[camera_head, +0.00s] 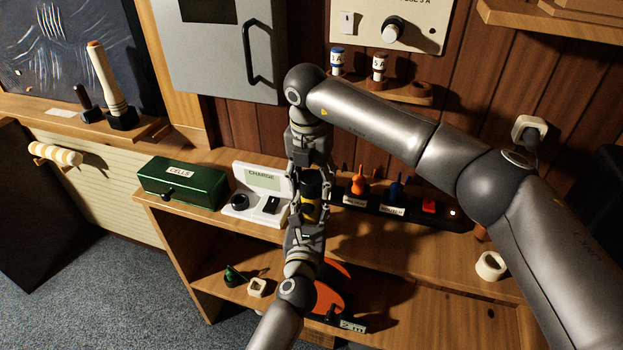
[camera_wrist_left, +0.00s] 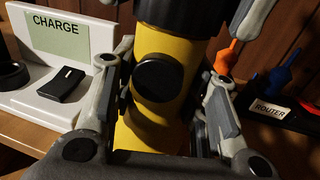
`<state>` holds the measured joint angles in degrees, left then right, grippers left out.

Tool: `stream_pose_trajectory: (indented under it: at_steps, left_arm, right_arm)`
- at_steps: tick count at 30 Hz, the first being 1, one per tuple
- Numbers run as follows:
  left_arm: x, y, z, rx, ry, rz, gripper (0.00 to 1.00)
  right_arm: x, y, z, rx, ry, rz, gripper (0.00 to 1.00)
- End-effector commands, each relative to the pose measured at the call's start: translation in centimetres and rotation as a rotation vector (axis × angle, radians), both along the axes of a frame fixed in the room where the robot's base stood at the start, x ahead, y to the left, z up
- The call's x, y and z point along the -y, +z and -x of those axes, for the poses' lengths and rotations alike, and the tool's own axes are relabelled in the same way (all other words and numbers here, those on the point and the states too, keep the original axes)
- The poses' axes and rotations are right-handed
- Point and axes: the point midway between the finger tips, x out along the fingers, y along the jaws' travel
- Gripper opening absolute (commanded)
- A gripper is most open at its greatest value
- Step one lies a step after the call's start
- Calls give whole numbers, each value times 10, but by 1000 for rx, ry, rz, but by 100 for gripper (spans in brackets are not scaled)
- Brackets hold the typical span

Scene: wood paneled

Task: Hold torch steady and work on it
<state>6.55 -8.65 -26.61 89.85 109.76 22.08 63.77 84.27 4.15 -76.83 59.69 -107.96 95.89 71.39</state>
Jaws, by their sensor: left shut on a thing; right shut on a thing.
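The torch (camera_head: 311,211) has a yellow body and a black upper part, and stands roughly upright between my two grippers in the head view. My left gripper (camera_head: 308,222) comes from below and is shut on the yellow body. In the left wrist view the yellow torch body (camera_wrist_left: 157,125) fills the middle, with a round black button facing the camera and a finger on each side. My right gripper (camera_head: 311,184) comes from above and is shut on the black upper part. The torch's ends are mostly hidden by the grippers.
A white CHARGE stand (camera_head: 264,183) and a green CELLS box (camera_head: 182,183) stand left of the torch. A black rack (camera_head: 420,213) with orange and blue tools is to the right. A wooden holder (camera_head: 408,92) bears two labelled cells. Small parts lie on the lower shelf (camera_head: 215,268).

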Motion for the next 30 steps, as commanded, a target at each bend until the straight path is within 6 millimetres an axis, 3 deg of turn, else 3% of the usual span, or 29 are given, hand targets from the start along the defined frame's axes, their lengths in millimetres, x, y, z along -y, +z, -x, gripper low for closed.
stream_pose_trajectory:
  at_steps: [30]
  left_arm:
    - [1, -1, 1, -2, -2, -2, 0]
  right_arm:
    - [1, 1, 0, 3, -1705, -4, 36]
